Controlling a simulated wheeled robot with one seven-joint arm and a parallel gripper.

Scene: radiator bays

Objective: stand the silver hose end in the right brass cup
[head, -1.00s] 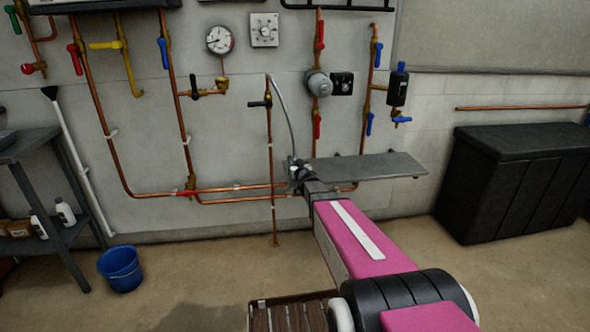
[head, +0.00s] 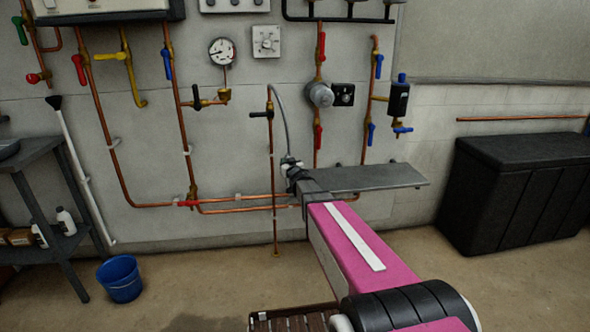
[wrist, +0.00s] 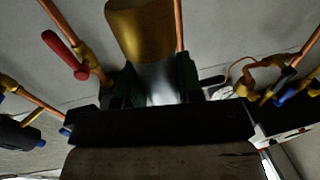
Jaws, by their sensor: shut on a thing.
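The grey hose (head: 283,115) curves down from a copper pipe on the wall to my gripper (head: 289,163), at the left end of the grey shelf (head: 385,178). In the wrist view, my gripper (wrist: 160,85) is shut on the silver hose end (wrist: 162,88). A large brass cylinder (wrist: 142,28) shows just beyond the jaws there, and I cannot tell whether it is a cup or part of the hose fitting. No brass cup can be made out on the shelf in the head view; my wrist hides the shelf's left end.
Copper pipes with coloured valve handles run along the wall behind. A round valve body (head: 320,94) and a blue-capped black unit (head: 398,98) hang above the shelf. A black chest (head: 510,190) stands at right, a blue bucket (head: 120,279) at left. Most of the shelf top is clear.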

